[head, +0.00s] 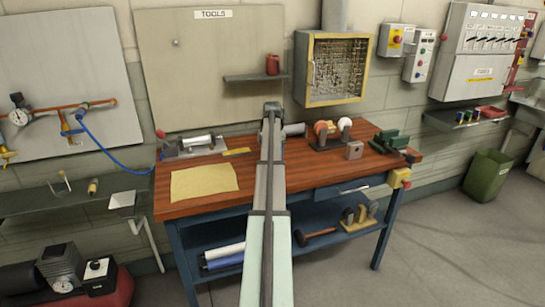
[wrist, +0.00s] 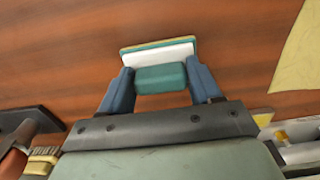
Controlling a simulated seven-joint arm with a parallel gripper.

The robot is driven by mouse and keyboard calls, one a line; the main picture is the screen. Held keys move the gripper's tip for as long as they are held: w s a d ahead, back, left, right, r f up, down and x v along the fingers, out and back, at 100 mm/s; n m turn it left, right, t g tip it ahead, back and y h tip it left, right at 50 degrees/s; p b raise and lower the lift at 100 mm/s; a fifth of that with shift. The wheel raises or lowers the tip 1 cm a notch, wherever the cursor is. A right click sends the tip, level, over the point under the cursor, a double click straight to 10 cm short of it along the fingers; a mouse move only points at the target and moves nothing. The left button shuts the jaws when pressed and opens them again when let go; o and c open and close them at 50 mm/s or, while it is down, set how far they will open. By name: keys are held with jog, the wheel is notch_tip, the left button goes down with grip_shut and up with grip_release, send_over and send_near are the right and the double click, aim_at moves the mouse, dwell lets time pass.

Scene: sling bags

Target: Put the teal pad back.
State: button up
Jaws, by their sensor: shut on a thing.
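The teal pad (wrist: 160,79) is a small rounded block between the two blue fingers of my gripper (wrist: 160,86) in the wrist view. The fingers are shut on its sides. A wider white plate with a teal and yellow edge (wrist: 160,53) lies right against it, above it in the picture; I cannot tell whether they are one piece. Brown wood is behind them, and I cannot tell whether they touch it. In the head view my arm hides the fingers and the pad.
The wooden workbench (head: 225,201) has a yellow cloth (head: 205,182) at left, also in the wrist view (wrist: 300,55). A clamp-like tool (head: 192,146) and a yellow strip (head: 236,151) lie behind it. A buffing machine (head: 333,135), grey block (head: 354,150) and green vise (head: 390,142) stand at right.

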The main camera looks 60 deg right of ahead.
jog(key=shift+f, duration=0.15)
jog(key=o, duration=0.9)
jog(key=shift+o, duration=0.2)
notch_tip(320, 180, up, 12)
jog(key=shift+r, duration=0.2)
